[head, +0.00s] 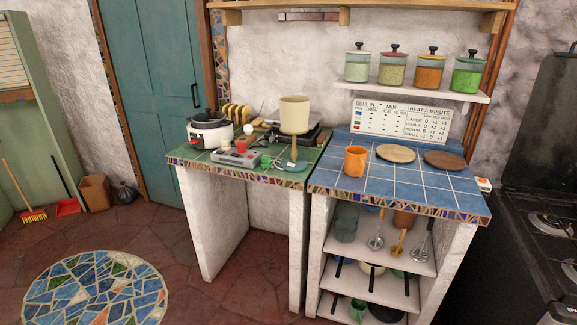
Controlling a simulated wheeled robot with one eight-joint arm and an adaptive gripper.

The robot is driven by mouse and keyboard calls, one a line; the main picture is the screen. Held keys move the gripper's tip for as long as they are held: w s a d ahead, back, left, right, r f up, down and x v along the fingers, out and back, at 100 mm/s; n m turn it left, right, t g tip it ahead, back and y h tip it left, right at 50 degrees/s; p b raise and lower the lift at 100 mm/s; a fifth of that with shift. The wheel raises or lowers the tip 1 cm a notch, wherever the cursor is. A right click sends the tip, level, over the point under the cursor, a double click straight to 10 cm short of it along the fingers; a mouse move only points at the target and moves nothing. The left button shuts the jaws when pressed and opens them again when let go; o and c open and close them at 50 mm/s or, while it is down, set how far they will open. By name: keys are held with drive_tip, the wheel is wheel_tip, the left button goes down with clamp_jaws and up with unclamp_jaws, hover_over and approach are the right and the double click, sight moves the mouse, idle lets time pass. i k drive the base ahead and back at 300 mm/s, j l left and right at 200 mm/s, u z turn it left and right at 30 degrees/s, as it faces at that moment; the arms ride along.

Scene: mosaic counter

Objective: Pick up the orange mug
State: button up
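The orange mug (355,161) stands upright on the blue tiled counter (415,190), near that counter's left edge. Its handle shows on the side. Nothing touches it, and it is fully visible. My gripper does not show in the head view.
Two round wooden boards, one light (396,153) and one dark (445,160), lie right of the mug. On the green counter (250,175) stand a white cooker (209,132), a cream lamp (295,115) and a game console (236,158). A black stove (545,225) is at right. The floor in front is clear.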

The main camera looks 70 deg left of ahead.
sight(355, 156)
drive_tip(key=u, duration=1.9)
